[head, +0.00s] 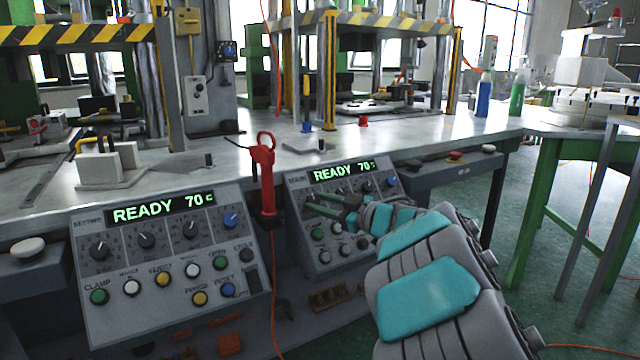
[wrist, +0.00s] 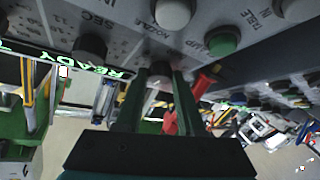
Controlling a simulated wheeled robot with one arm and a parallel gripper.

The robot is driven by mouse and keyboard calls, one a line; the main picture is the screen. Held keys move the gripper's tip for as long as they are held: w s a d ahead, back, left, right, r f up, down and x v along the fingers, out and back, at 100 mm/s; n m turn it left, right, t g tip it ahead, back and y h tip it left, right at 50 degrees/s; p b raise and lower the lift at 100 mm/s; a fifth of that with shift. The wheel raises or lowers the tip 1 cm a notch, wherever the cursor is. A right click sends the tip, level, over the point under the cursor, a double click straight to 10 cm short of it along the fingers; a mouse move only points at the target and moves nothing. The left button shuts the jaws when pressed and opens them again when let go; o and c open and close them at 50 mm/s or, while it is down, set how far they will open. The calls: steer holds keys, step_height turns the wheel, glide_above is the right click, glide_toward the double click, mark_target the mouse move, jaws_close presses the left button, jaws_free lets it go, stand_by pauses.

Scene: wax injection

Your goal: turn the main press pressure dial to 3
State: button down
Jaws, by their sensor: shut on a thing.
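The right-hand control panel (head: 330,240), whose partly visible label looks like "MAIN", has a lit display (head: 344,171) reading READY 70 c. My gripper (head: 312,201) reaches in from the right, with its dark green fingers at the leftmost dial of this panel. In the wrist view my gripper (wrist: 157,88) has its two fingers on either side of a grey dial knob (wrist: 158,73), shut on it. The dial's pointer and scale are mostly hidden by the fingers, so I cannot read its setting. Another dark dial (wrist: 90,48) sits beside it.
A left panel (head: 150,325) with similar dials and buttons stands beside it. A red-handled tool (head: 264,180) hangs upright between the panels, close left of my gripper. Green (wrist: 222,42) and white (wrist: 172,12) buttons sit near the held dial. The metal bench (head: 420,130) lies behind.

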steer(key=shift+w+d+r+n+g+y+p, duration=0.1)
steer(key=shift+n+g+y+p, duration=0.05)
steer(key=shift+n+g+p, duration=1.05)
steer(key=shift+w+d+r+n+g+y+p, duration=0.15)
steer(key=shift+n+g+p, duration=0.65)
steer(key=shift+n, duration=0.7)
steer(key=shift+a+f, duration=0.1)
steer(key=shift+a, duration=0.05)
steer(key=c, duration=0.5)
jaws_free()
steer(key=v, duration=0.8)
